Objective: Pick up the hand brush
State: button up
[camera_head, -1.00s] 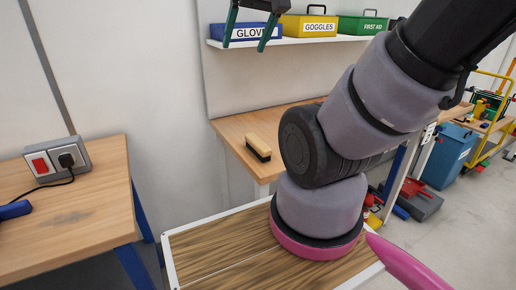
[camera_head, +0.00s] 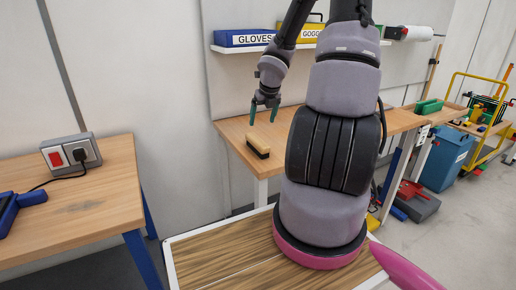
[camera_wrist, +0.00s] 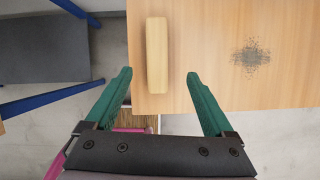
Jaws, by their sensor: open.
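The hand brush (camera_head: 258,144) has a pale wooden back and dark bristles. It lies bristles down near the left front corner of the wooden workbench (camera_head: 230,127). In the wrist view the brush (camera_wrist: 157,58) shows from above, lengthwise, with its near end close to the bench edge. My gripper (camera_head: 263,111) is above the brush, its green fingers pointing down. In the wrist view my gripper (camera_wrist: 159,78) is open, with one finger to each side of the brush in the picture. It is apart from the brush and empty.
A shelf (camera_head: 240,49) with a blue gloves box (camera_head: 245,37) and a yellow goggles box (camera_head: 312,32) hangs behind my arm. A second table (camera_head: 95,205) with a socket box (camera_head: 70,153) stands left. The bench around the brush is clear.

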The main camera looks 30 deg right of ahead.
aim_at(257, 139)
jog(key=shift+w+a+f+n, duration=0.1)
jog(key=shift+a+f+n, duration=0.05)
jog(key=shift+f+n, duration=0.45)
jog(key=shift+w+a+f, duration=0.1)
jog(key=shift+w+f, duration=0.1)
jog(key=shift+f, duration=0.25)
jog(key=shift+x, duration=4.75)
jog(key=shift+s, duration=0.1)
grip_shut()
